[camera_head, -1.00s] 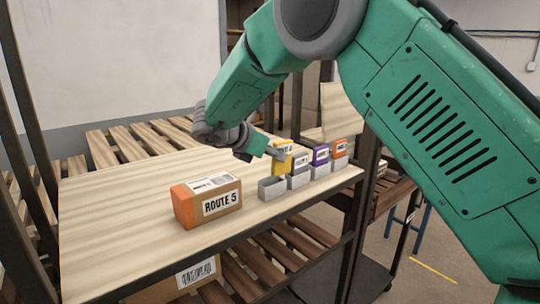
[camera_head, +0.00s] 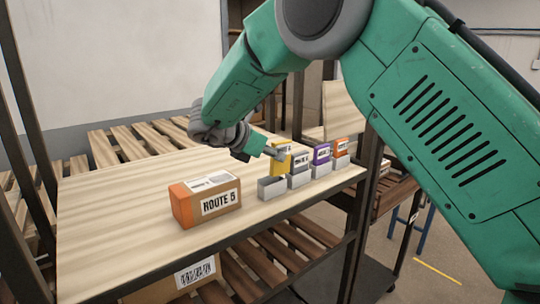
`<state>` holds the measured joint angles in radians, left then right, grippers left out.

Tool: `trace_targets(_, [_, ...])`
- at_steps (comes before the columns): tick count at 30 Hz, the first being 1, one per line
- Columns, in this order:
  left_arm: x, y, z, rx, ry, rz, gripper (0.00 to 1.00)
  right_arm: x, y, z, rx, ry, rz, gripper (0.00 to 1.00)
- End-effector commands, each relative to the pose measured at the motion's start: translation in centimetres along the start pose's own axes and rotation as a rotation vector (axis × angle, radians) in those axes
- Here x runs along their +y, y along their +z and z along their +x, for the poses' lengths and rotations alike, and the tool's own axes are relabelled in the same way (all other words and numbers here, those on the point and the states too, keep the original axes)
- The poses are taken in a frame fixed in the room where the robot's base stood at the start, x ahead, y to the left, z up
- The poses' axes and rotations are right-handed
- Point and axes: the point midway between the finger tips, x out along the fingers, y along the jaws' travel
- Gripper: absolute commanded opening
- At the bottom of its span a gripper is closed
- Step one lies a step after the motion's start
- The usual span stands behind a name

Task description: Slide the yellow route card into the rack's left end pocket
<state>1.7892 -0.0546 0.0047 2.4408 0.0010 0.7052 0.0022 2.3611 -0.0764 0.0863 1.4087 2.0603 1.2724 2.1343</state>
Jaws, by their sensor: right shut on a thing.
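The yellow route card (camera_head: 280,163) stands upright at the left end of the rack, just above and behind the left end pocket (camera_head: 272,187). My right gripper (camera_head: 278,153) is shut on the card near its top and covers part of it. The grey rack (camera_head: 298,180) stands on the wooden shelf in a row of pockets. The left end pocket looks empty at its front. Whether the card's lower edge is inside the pocket or behind it, I cannot tell. My left gripper is not in view.
A box marked ROUTE 5 (camera_head: 206,201) sits left of the rack on the wooden shelf (camera_head: 110,220). The shelf's left part is clear.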

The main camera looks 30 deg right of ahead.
Motion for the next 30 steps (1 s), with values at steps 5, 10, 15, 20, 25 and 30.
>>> trace_targets(5, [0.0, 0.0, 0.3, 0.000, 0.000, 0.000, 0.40, 0.1, -0.5, -0.5, -0.004, 0.002, -0.001, 0.00])
trace_targets(10, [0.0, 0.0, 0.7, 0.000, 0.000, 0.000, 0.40, 0.1, -1.1, -0.8, -0.009, 0.002, -0.001, 0.00])
trace_targets(15, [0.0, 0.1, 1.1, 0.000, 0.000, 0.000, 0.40, 0.1, -1.4, -0.4, -0.006, 0.002, 0.000, 0.00])
trace_targets(20, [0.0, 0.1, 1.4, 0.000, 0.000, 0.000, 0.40, 0.1, -1.7, 0.0, -0.002, 0.001, 0.000, 0.00])
trace_targets(25, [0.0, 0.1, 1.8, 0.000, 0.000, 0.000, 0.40, 0.1, -2.1, 0.3, -0.001, 0.001, 0.000, 0.00])
trace_targets(30, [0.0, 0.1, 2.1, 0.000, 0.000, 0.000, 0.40, 0.1, -2.5, 0.2, -0.005, -0.002, 0.000, 0.00])
